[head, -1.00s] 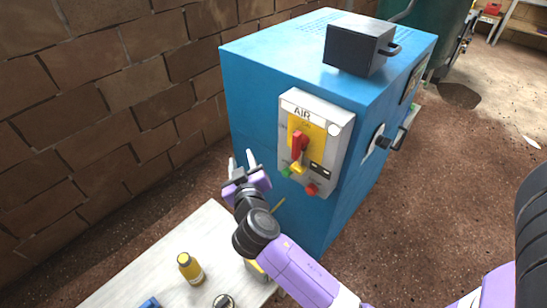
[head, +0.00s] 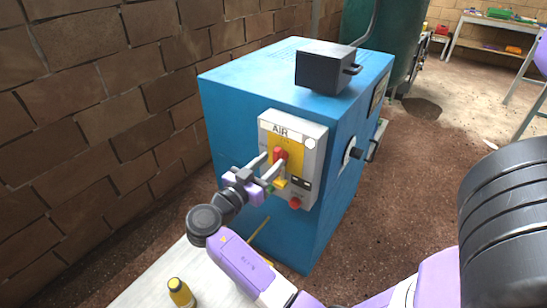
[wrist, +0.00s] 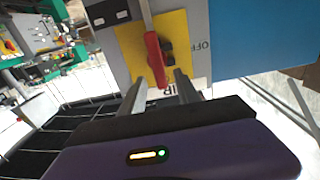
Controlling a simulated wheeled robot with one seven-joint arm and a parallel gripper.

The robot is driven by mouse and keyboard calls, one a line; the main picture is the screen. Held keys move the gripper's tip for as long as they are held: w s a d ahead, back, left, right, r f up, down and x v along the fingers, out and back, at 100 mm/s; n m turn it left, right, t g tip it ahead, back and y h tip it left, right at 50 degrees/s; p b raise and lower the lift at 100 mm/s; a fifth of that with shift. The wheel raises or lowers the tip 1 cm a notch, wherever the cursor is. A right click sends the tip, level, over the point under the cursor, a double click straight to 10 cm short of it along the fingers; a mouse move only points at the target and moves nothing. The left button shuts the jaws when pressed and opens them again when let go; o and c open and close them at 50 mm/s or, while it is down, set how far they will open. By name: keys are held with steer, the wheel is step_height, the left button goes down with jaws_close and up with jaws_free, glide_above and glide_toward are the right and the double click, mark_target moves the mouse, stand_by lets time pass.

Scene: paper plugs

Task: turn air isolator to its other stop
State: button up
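The air isolator (head: 312,150) is a grey box with a yellow plate and an "AIR" label on the front of the blue cabinet. Its red handle (head: 280,154) stands roughly upright in the head view. My gripper (head: 275,160) is in front of the handle, with its fingers apart, one towards each side of it. An "OFF" mark shows beside the yellow plate in the wrist view.
A red button (head: 295,203) sits low on the isolator box. The blue cabinet (head: 235,110) carries a dark box (head: 325,68) on top and a black side handle (head: 373,149). A yellow bottle (head: 181,293) stands on the pale table (head: 150,280). A brick wall is at left.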

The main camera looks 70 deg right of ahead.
steer(key=shift+x, duration=1.35)
jaws_close()
steer(key=shift+w+n, duration=0.1)
steer(key=shift+n, duration=0.3)
steer(key=shift+w+d+f+n+p, duration=0.1)
steer(key=shift+w+f+n+p, duration=0.6)
steer(key=shift+n, duration=2.2)
steer(key=shift+f+n+p, duration=0.1)
steer(key=shift+n+p, duration=1.2)
steer(key=shift+n, duration=1.6)
steer(key=shift+w+d+f+n+p, duration=0.1)
steer(key=shift+w+f+n+p, duration=0.6)
steer(key=shift+n, duration=2.2)
steer(key=shift+s+r+p, duration=0.3)
steer(key=shift+r+p, duration=0.05)
